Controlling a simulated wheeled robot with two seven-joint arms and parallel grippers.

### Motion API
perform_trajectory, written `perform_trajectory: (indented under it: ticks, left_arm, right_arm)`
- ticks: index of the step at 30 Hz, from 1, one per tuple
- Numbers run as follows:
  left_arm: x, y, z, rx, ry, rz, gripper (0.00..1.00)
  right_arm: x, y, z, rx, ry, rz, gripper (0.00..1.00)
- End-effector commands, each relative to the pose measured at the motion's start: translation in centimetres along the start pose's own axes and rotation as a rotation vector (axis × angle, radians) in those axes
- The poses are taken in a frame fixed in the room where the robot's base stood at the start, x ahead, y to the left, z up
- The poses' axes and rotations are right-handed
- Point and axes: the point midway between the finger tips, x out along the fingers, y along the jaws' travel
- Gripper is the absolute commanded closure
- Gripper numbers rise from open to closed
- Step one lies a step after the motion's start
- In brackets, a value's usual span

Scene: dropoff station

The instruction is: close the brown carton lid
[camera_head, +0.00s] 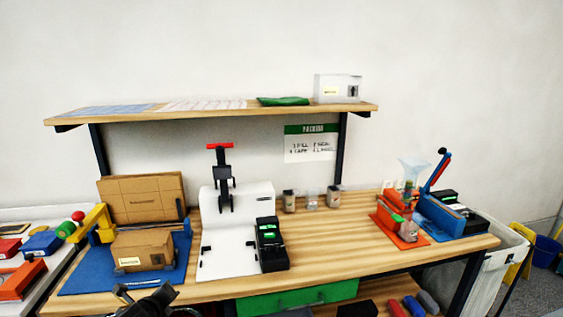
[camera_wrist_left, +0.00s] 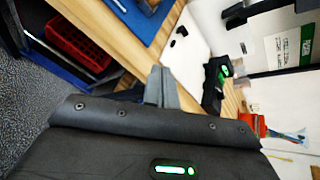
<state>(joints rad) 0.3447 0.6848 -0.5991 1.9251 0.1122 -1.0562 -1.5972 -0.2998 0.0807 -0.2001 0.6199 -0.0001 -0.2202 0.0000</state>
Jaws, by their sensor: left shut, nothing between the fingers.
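The brown carton (camera_head: 142,250) sits on a blue mat (camera_head: 85,280) at the left end of the bench. A wide brown cardboard panel (camera_head: 142,187) stands upright behind it, leaning slightly back; I cannot tell whether it is joined to the carton as its lid. My left gripper (camera_head: 122,290) is at the bottom of the head view, in front of the bench and nearer than the carton, apart from it. In the left wrist view its fingers (camera_wrist_left: 163,86) are together and empty. The blue mat's corner shows there too (camera_wrist_left: 145,18). My right gripper is not in view.
A yellow clamp (camera_head: 98,222) stands left of the carton. A white press (camera_head: 236,225) with a black device (camera_head: 269,245) stands right of it. The wooden bench top (camera_head: 325,240) is clear in the middle. A shelf (camera_head: 215,112) runs above.

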Motion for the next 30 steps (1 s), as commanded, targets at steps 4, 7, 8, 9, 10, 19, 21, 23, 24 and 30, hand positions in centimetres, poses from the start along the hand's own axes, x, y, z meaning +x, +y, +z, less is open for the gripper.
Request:
perform_trajectory:
  ticks: [4,7,8,9,10,19,21,23,24,30]
  left_arm:
    - [-5.8,3.5,-11.1,-0.583,0.171,0.151,1.0]
    - [-10.2,6.1,-15.8,-0.957,0.209,0.303,1.0]
    - [-11.4,6.8,-16.8,-1.05,0.21,0.345,1.0]
    - [-12.8,7.7,-18.0,-1.158,0.206,0.399,1.0]
    - [-13.8,8.3,-18.7,-1.23,0.199,0.438,1.0]
    - [-22.0,12.8,-22.9,-1.754,0.056,0.742,1.0]
    - [-23.7,13.7,-23.5,-1.849,0.007,0.802,1.0]
    - [-25.1,14.4,-23.9,-1.925,-0.04,0.854,1.0]
    - [-26.1,14.9,-24.2,-1.976,-0.074,0.885,1.0]
    - [-25.0,17.2,-26.7,-2.04,-0.136,0.949,1.0]
  right_arm:
    - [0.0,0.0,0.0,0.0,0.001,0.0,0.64]
    - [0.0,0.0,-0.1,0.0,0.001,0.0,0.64]
    - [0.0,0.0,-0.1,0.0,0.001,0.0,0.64]
    - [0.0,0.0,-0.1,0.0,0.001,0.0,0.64]
    - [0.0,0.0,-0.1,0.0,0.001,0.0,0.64]
    - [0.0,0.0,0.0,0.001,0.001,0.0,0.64]
    - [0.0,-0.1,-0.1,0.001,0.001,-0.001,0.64]
    - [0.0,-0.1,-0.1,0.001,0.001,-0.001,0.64]
    - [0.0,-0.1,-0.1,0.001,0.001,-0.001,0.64]
    - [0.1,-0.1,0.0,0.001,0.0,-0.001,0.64]
